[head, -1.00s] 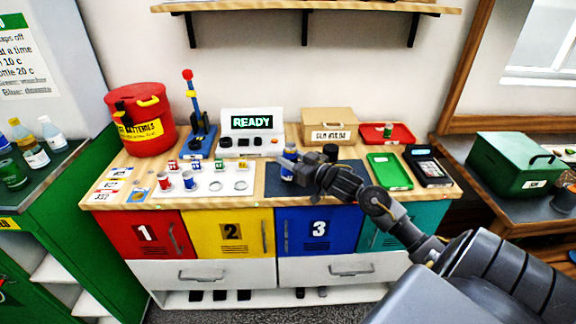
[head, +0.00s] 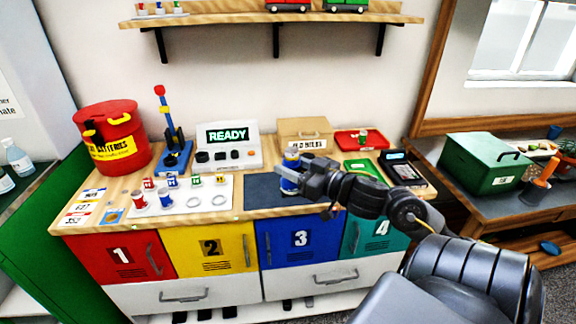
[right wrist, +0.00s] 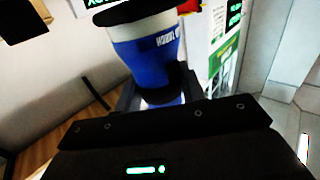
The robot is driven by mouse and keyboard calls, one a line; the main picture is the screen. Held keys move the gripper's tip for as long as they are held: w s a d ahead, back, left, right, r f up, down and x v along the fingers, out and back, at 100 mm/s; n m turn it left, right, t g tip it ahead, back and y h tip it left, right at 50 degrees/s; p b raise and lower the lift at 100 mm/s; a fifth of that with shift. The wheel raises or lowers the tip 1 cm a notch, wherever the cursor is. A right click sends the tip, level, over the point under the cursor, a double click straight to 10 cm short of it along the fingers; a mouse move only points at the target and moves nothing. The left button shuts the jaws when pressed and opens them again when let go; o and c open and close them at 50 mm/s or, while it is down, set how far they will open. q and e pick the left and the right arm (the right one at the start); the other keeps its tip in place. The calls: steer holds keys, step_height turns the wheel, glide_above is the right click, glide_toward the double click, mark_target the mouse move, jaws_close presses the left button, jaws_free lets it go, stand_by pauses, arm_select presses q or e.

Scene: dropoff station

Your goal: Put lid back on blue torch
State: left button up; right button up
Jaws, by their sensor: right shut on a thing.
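The blue torch (head: 289,187) is upright at the dark mat, held by my right gripper (head: 293,178). In the right wrist view the blue torch (right wrist: 150,52) shows between the two fingers, with a pale upper band, a dark top and a dark band lower down. My right gripper (right wrist: 155,92) is shut on it. I cannot tell whether its base touches the mat. I cannot make out a separate lid; the gripper and forearm hide part of the counter behind. My left gripper is not in view.
The dark mat (head: 262,196) is bare left of the torch. A white board (head: 205,188) with batteries and empty rings lies further left. A cardboard box (head: 303,131), a red tray (head: 348,140), a green tray (head: 351,168) and a calculator-like device (head: 398,166) stand behind and right.

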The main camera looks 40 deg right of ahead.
steer(key=o, duration=0.6)
steer(key=shift+c, duration=0.2)
jaws_close()
